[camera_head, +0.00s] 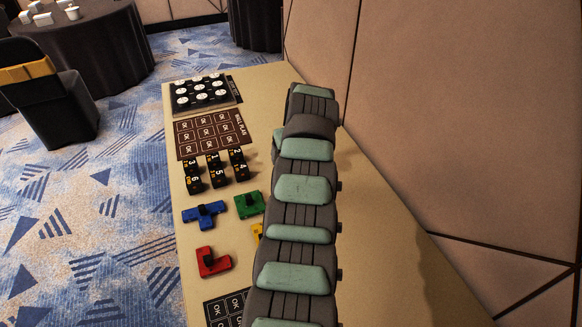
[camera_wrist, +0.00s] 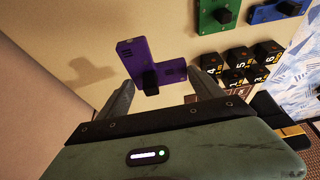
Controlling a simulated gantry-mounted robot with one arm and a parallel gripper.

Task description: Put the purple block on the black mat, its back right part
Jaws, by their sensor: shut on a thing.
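The purple block (camera_wrist: 135,54) is in the wrist view, with a dark knob on it. It sits between the fingertips of my gripper (camera_wrist: 161,80), which is shut on it. Its shadow falls on the table to the left, apart from the block, so it looks raised off the table. In the head view my arm hides the block and the gripper. A black mat (camera_head: 224,309) printed with OK squares lies at the bottom of the head view, cut off by the frame and partly behind my arm.
On the beige table (camera_head: 375,255) are a blue block (camera_head: 204,213), a green block (camera_head: 248,205), a red block (camera_head: 212,262) and a partly hidden yellow piece (camera_head: 257,230). Behind them are numbered black cubes (camera_head: 215,170), a brown mat (camera_head: 183,139) and a board with white discs (camera_head: 202,92). A wall stands right.

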